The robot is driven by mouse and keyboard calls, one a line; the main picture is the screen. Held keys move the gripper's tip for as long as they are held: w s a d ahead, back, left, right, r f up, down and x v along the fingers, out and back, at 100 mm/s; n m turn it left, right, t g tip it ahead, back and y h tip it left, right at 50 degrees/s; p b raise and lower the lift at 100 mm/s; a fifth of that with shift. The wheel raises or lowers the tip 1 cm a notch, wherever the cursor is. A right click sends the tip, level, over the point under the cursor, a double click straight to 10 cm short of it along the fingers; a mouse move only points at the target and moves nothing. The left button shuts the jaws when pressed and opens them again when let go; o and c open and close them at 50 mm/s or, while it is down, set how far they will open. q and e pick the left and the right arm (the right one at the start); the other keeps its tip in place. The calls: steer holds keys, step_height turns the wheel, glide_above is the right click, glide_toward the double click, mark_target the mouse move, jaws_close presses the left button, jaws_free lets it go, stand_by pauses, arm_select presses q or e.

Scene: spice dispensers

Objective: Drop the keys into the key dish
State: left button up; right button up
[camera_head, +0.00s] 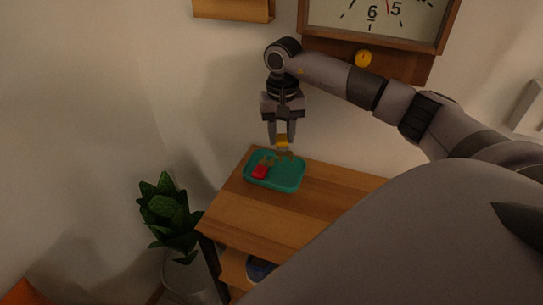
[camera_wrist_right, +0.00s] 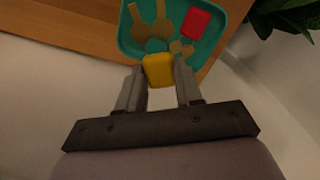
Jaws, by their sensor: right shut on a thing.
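The key dish is a teal, rounded rectangular tray (camera_head: 293,183) on the wooden table, and it also shows at the top of the wrist view (camera_wrist_right: 207,57). My right gripper (camera_head: 282,143) is above the back edge of the dish, pointing down. Its fingers are shut on the yellow tag (camera_wrist_right: 158,70) of the keys. Dull gold keys (camera_wrist_right: 155,25) show just beyond the tag against the dish; I cannot tell which hang from it and which lie in the dish. A red tag (camera_head: 260,172) lies in the dish. My left gripper is not in view.
The wooden table (camera_head: 255,218) has clear top to the front and right of the dish. A potted plant (camera_head: 168,210) stands left of it.

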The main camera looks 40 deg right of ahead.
steer(key=b, duration=0.4)
glide_above(280, 166)
step_height(280, 166, down, 6)
steer(key=shift+r, duration=0.1)
steer(key=o, duration=1.1)
steer(key=shift+r, duration=3.55)
steer(key=shift+s, duration=0.15)
